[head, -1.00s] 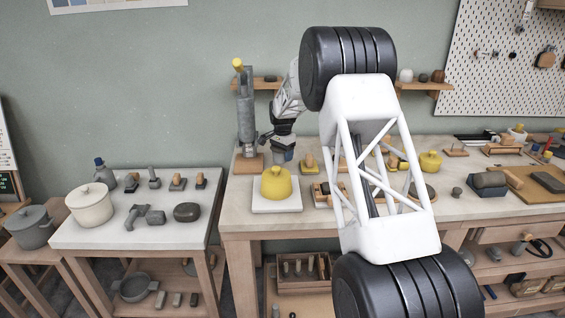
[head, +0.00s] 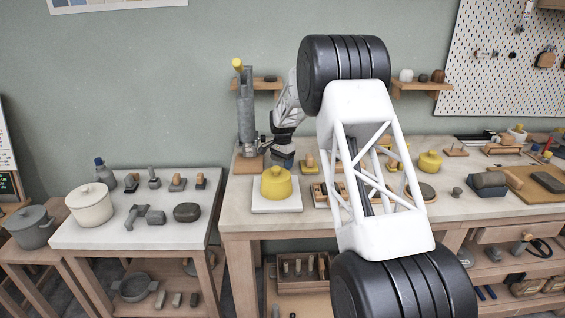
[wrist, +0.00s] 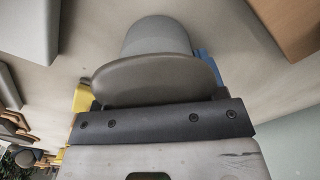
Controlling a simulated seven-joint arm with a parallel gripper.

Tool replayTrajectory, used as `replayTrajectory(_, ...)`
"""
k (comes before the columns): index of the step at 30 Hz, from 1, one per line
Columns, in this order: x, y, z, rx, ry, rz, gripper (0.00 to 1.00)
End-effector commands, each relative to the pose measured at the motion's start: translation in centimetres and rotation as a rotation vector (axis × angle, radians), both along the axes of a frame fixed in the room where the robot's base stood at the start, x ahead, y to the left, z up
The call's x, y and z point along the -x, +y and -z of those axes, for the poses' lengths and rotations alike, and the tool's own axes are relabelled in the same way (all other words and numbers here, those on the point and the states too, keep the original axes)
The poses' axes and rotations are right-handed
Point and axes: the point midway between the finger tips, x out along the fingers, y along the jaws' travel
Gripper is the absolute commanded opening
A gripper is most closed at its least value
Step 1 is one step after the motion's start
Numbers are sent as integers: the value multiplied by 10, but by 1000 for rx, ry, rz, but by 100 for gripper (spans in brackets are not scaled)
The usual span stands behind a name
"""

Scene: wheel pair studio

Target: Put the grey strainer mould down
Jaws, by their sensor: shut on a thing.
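The grey strainer mould (wrist: 157,62) fills the middle of the wrist view, a rounded grey body with a wide flared rim nearest my gripper. My gripper is shut on it; the fingers are mostly hidden behind the mould in that view. In the head view my gripper (head: 283,160) is low over the back left of the long worktable (head: 240,208), just behind the yellow pot. The mould cannot be made out clearly there, and I cannot tell whether it touches the tabletop.
The yellow lidded pot (head: 276,184) stands on a white board in front of my gripper. A grey upright stand (head: 246,115) on a wooden base is close on the left. Small wooden-handled tools (head: 309,162) lie to the right. A side table (head: 100,235) holds a cream pot.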

Motion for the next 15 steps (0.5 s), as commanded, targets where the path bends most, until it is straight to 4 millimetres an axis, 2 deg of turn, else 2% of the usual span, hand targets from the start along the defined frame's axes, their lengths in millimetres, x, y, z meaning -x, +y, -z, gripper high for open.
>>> replayTrajectory(2, 0, 0, 1, 0, 0, 0, 31)
replayTrajectory(3, 0, 0, 1, 0, 0, 0, 70)
replayTrajectory(7, 0, 0, 1, 0, 0, 0, 89)
replayTrajectory(15, 0, 0, 1, 0, 0, 0, 89)
